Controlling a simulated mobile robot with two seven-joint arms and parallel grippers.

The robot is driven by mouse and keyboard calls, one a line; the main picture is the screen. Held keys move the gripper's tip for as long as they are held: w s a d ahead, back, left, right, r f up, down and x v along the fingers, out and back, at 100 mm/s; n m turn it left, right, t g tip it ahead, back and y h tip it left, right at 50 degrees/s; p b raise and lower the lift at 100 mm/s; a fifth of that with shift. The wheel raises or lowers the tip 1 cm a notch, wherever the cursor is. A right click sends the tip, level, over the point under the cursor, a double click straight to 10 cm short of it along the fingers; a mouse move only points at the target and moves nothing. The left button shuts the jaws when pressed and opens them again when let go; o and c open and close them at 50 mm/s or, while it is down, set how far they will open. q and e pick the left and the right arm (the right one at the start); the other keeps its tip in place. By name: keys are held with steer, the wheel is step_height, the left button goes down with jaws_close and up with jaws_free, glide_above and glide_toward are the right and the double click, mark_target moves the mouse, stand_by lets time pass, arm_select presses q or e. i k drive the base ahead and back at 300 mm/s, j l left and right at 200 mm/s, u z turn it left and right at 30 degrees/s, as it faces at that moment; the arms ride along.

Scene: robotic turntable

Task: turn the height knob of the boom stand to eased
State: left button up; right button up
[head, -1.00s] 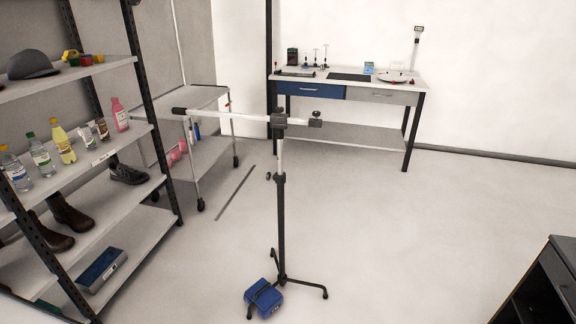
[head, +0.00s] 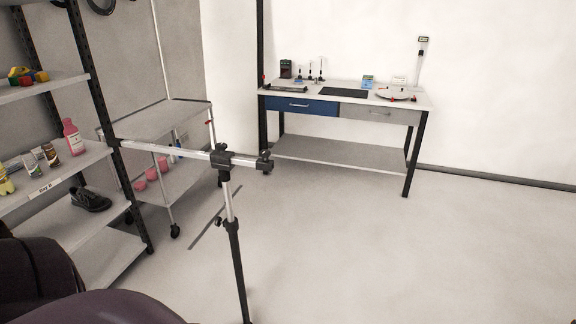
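The boom stand (head: 238,270) is upright in the middle-left of the head view, with a dark lower column and a silver upper tube. A small dark knob (head: 218,222) sticks out to the left of the collar where the two tubes meet, and I take it as the height knob. Its setting is too small to read. The silver boom (head: 175,150) runs left from a dark clamp (head: 222,158) at the top. The stand's base is below the picture. Neither gripper is in view. A dark rounded part of my arm fills the lower left corner.
A shelf rack (head: 75,160) with bottles and a shoe stands at left. A wheeled cart (head: 165,122) is behind the boom. A workbench (head: 345,94) stands against the back wall. The floor right of the stand is clear.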

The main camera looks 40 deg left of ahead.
mark_target(218, 221)
steer(key=i+l, duration=0.1)
steer(key=i, duration=0.55)
steer(key=i+l+u, duration=0.1)
steer(key=i, duration=0.5)
steer(key=i+l+u, duration=0.1)
steer(key=i+u, duration=0.4)
steer(key=i, duration=0.7)
steer(key=i+u, duration=0.25)
steer(key=i, duration=0.35)
steer(key=i+l+u, duration=0.2)
steer(key=i, duration=0.45)
steer(key=i+u, duration=0.5)
steer(key=i+l+u, duration=0.1)
steer(key=i+u, duration=0.25)
steer(key=u, duration=0.15)
steer(key=i+j+u, duration=0.2)
steer(key=i+u, duration=1.05)
steer(key=i, duration=0.2)
steer(key=i+l+u, duration=0.15)
steer(key=i+u, duration=0.25)
steer(key=i, duration=0.2)
steer(key=i+u, duration=0.45)
steer(key=i+l+u, duration=0.1)
steer(key=i+u, duration=0.4)
steer(key=i+z, duration=0.15)
steer(key=z, duration=0.15)
steer(key=i+z, duration=0.1)
steer(key=z, duration=0.2)
